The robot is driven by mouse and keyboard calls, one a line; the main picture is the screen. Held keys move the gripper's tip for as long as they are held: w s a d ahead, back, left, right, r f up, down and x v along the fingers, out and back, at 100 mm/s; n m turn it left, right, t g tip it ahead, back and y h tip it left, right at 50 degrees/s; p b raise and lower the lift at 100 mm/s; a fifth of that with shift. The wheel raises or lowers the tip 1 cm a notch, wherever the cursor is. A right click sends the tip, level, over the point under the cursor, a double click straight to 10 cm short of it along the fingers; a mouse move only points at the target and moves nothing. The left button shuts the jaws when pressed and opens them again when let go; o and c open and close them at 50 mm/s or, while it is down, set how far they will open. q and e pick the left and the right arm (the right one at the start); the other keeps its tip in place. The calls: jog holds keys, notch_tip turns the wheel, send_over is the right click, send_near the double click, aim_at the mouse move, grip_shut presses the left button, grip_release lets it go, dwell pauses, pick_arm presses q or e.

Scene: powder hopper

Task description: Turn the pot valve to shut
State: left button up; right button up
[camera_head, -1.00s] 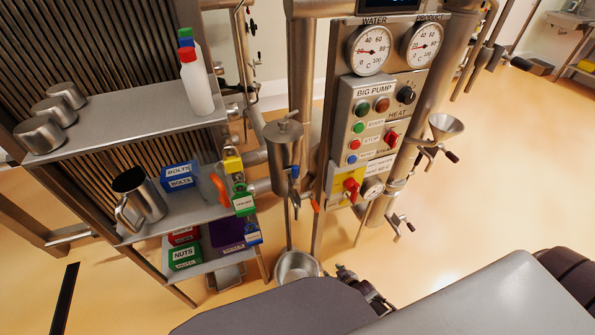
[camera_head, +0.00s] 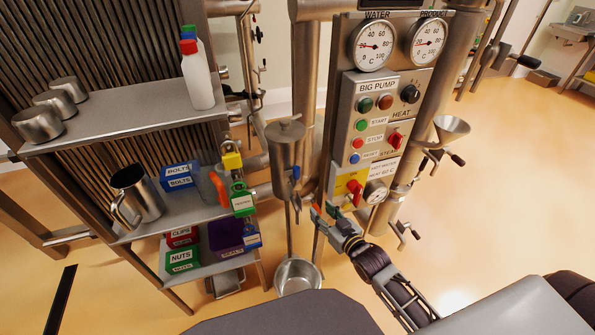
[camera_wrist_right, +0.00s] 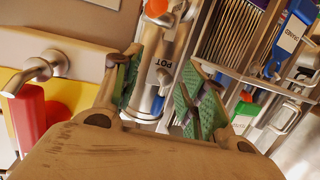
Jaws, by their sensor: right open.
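In the head view an orange handle (camera_head: 316,207) shows beside the panel's lower left edge, below a steel vessel (camera_head: 285,145). In the right wrist view a POT label (camera_wrist_right: 163,75) sits on a steel pipe fitting, with an orange part (camera_wrist_right: 157,8) at the top. My right gripper (camera_head: 325,212) reaches up from the lower right, its fingertips close to the orange handle; contact cannot be told. In the wrist view its green-padded fingers (camera_wrist_right: 160,88) stand apart with the labelled fitting beyond the gap. My left gripper is not seen.
The control panel (camera_head: 371,120) with a red rotary switch (camera_head: 354,192) is close to my right gripper. A steel pot (camera_head: 297,277) lies below. Shelves with bins and a green padlock (camera_head: 242,201) stand left. A funnel (camera_head: 451,128) is right; open floor lies there.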

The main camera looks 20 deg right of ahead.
jog(key=t+y, duration=0.1)
jog(key=t, duration=0.1)
send_near(298, 170)
jog(key=a+v, duration=0.1)
jog(key=v, duration=0.1)
pick_arm(q)
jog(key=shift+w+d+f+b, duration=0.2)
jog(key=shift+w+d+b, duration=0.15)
jog(key=shift+b, duration=0.1)
pick_arm(e)
jog(key=shift+s+d+f+n, duration=0.15)
jog(key=shift+d+n, duration=0.15)
jog(key=shift+d, duration=0.45)
jog(key=shift+b+x, duration=0.3)
jog(key=shift+x, duration=4.55)
jog(key=shift+w+a, duration=0.2)
jog(key=shift+w, duration=0.35)
jog(key=shift+w+a, duration=0.2)
jog(key=shift+w, duration=0.45)
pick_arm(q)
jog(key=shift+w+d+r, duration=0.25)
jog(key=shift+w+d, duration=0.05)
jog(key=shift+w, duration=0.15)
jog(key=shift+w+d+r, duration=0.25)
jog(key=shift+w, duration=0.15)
pick_arm(e)
jog(key=shift+x, duration=0.8)
